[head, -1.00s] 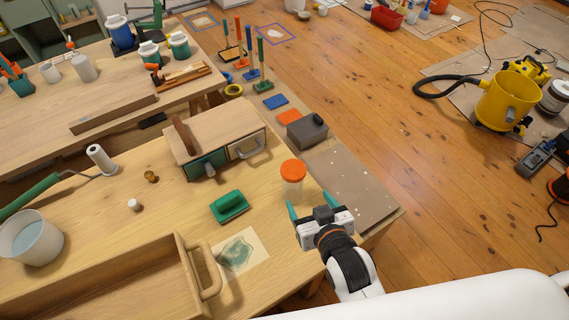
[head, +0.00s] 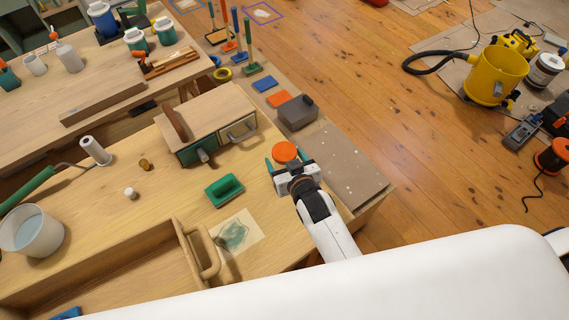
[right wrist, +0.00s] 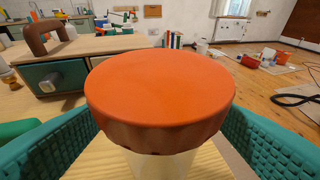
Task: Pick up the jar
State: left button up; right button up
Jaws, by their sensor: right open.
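The jar (head: 285,151) has a round orange lid and stands upright on the wooden table near its right edge. In the head view its body is mostly hidden behind my right gripper (head: 291,165). In the right wrist view the jar's orange lid (right wrist: 160,95) fills the middle, with a pale, see-through body below it. My right gripper is open, with one green finger on each side of the jar, and gaps show between the fingers and the lid. My left gripper is not in view.
A wooden box with drawers (head: 213,110) stands behind the jar. A green sanding block (head: 224,190) lies to the left, near a stained sheet (head: 236,236). A wooden tray with a handle (head: 190,250) is at the front. A grey box (head: 297,112) stands beyond the jar.

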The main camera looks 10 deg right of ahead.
jog(key=shift+w+f, duration=0.25)
jog(key=shift+w, duration=0.3)
jog(key=shift+s, duration=0.1)
jog(key=shift+c, duration=1.4)
jog(key=c, duration=0.8)
